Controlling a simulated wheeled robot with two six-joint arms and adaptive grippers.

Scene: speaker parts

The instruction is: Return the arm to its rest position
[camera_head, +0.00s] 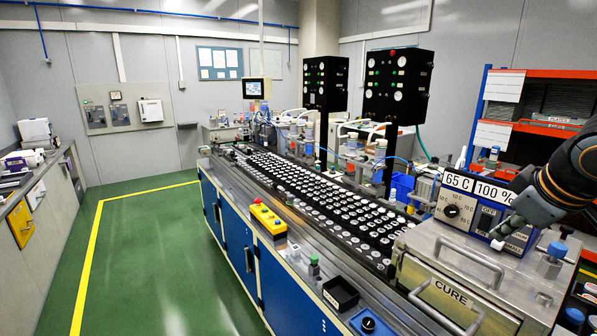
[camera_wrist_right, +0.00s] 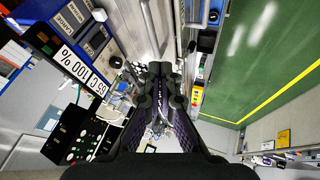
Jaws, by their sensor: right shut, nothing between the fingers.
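My right arm comes in from the right edge of the head view. I cannot tell whether the fingertips touch the box. My left arm and gripper are not in view.
The control panel (camera_head: 466,208) reads 65 C and 100 %. A blue-capped bottle (camera_head: 551,262) stands close to the gripper. A long tray of speaker parts (camera_head: 318,200) runs along the bench. A yellow button box (camera_head: 268,222) sits on the bench edge. Green floor lies clear at left.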

